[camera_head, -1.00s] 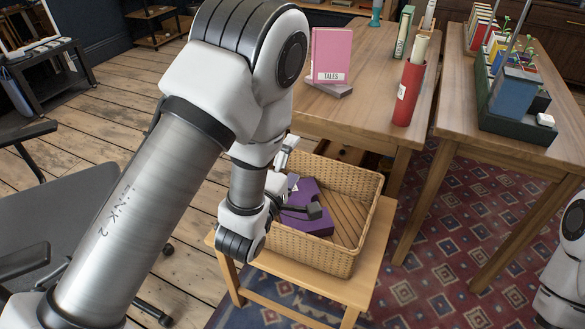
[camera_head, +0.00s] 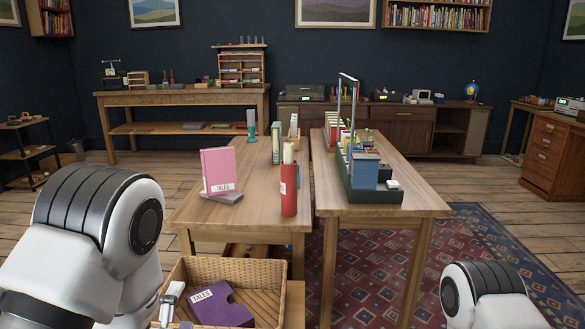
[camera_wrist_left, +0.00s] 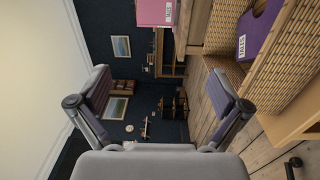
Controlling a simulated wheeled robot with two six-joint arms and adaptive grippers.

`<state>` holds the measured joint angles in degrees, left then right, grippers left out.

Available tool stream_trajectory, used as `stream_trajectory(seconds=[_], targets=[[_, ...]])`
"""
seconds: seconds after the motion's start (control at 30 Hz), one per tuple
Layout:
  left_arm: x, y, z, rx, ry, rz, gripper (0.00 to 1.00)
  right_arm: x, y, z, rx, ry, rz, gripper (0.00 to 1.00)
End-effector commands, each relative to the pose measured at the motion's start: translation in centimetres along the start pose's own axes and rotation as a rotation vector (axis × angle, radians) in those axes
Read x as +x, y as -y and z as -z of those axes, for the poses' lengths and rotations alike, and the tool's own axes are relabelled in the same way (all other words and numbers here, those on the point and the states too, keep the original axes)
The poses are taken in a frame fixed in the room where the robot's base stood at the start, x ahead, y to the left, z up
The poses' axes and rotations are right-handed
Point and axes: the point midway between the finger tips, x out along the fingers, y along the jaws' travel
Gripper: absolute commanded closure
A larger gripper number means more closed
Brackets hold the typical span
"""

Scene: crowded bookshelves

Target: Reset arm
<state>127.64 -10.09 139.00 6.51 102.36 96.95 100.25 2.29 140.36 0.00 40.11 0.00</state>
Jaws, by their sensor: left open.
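My left arm comes in from the left in the head view. Its gripper (camera_head: 172,298) is partly seen beside the left rim of the wicker basket (camera_head: 268,272). In the left wrist view the two fingers of my left gripper (camera_wrist_left: 160,92) are wide apart with nothing between them. A purple slipcase (camera_head: 222,306) labelled TALES lies in the basket, apart from the gripper. It also shows in the left wrist view (camera_wrist_left: 262,28). My right arm shows only as a shoulder joint at the bottom right; its gripper is out of view.
A pink TALES book (camera_head: 219,169) stands on the wooden table (camera_head: 256,205), near a red holder (camera_head: 289,190). A second table (camera_head: 390,210) with a green organiser (camera_head: 372,194) stands to the right. Open floor and a patterned rug lie beyond and right.

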Motion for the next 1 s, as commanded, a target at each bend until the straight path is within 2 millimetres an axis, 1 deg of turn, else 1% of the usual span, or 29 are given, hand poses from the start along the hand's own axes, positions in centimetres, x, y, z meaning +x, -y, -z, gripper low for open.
stream_trajectory(seconds=[0.03, 0.1, 0.17, 0.37, 0.47, 0.57, 0.6, 0.67, 0.7, 0.77, 0.8, 0.87, 0.9, 0.97, 1.0], targets=[[-0.1, 0.2, 0.0, 0.000, 0.000, 0.005, 0.00, 0.0, 0.0, 0.0, 0.000, 0.001, 0.000, 0.46], [-0.5, 1.8, 0.2, -0.005, -0.005, 0.037, 0.00, 0.0, 0.0, 0.0, 0.000, 0.001, 0.000, 0.46], [-0.8, 3.0, 0.4, -0.010, -0.011, 0.062, 0.00, 0.0, 0.0, 0.0, 0.000, -0.001, 0.000, 0.46], [-2.4, 7.6, 1.5, -0.033, -0.040, 0.165, 0.00, 0.0, 0.0, 0.0, 0.000, -0.001, 0.000, 0.46], [-3.7, 10.7, 2.1, -0.034, -0.054, 0.256, 0.00, 0.0, 0.0, 0.0, 0.000, 0.000, 0.000, 0.46], [-5.5, 14.3, 2.7, 0.005, -0.062, 0.376, 0.00, 0.0, 0.0, 0.0, 0.000, 0.000, 0.000, 0.46], [-6.4, 16.0, 2.9, 0.039, -0.060, 0.436, 0.00, 0.0, 0.0, 0.0, 0.000, 0.000, 0.000, 0.46], [-8.1, 18.6, 3.3, 0.099, -0.048, 0.538, 0.00, 0.0, 0.0, 0.0, 0.000, 0.000, 0.000, 0.46], [-9.5, 20.5, 3.5, 0.151, -0.030, 0.615, 0.00, 0.0, 0.0, 0.0, 0.000, 0.000, 0.000, 0.46], [-12.2, 23.5, 3.7, 0.252, 0.020, 0.754, 0.00, 0.0, 0.0, 0.0, 0.000, 0.000, 0.000, 0.46], [-14.3, 25.6, 3.9, 0.335, 0.075, 0.856, 0.00, 0.0, 0.0, 0.0, 0.000, 0.000, 0.000, 0.46], [-18.0, 28.3, 3.9, 0.474, 0.197, 1.013, 0.00, 0.0, 0.0, 0.0, 0.000, 0.000, 0.000, 0.46], [-20.2, 29.6, 3.8, 0.567, 0.300, 1.099, 0.00, 0.0, 0.0, 0.0, 0.000, 0.000, 0.000, 0.46], [-22.9, 30.8, 3.7, 0.688, 0.455, 1.191, 0.00, 0.0, 0.0, 0.0, 0.000, 0.000, 0.000, 0.46], [-24.4, 31.3, 3.5, 0.760, 0.560, 1.233, 0.00, 0.0, 0.0, 0.0, 0.000, 0.000, 0.000, 0.46]])
